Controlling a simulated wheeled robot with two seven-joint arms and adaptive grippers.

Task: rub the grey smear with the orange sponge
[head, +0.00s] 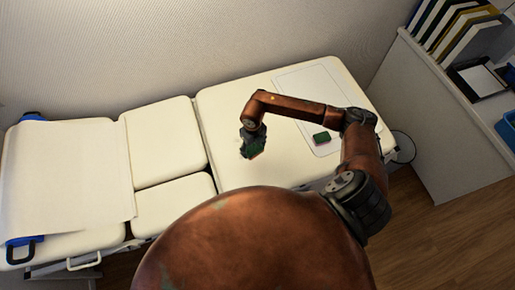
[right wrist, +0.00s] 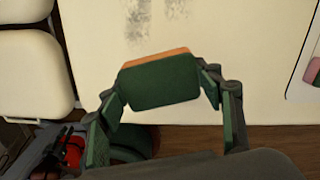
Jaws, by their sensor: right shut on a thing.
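The orange sponge (right wrist: 158,82) has a dark green pad facing the camera and an orange edge showing along its far side in the right wrist view. My right gripper (head: 252,150) is shut on it, with one finger at each side. The grey smear (right wrist: 138,22) is a patch of dark streaks on the cream couch top, just beyond the sponge in the right wrist view. I cannot tell whether the sponge touches the surface. In the head view the gripper hides most of the sponge and the smear is hard to make out. My left gripper is not in view.
A second sponge, green and pink (head: 321,138), lies on a pale outlined mat (head: 300,82) on the couch (head: 225,105). White paper (head: 65,180) covers the couch's left end. A shelf unit with folders (head: 440,120) stands at right. The couch between gripper and mat is clear.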

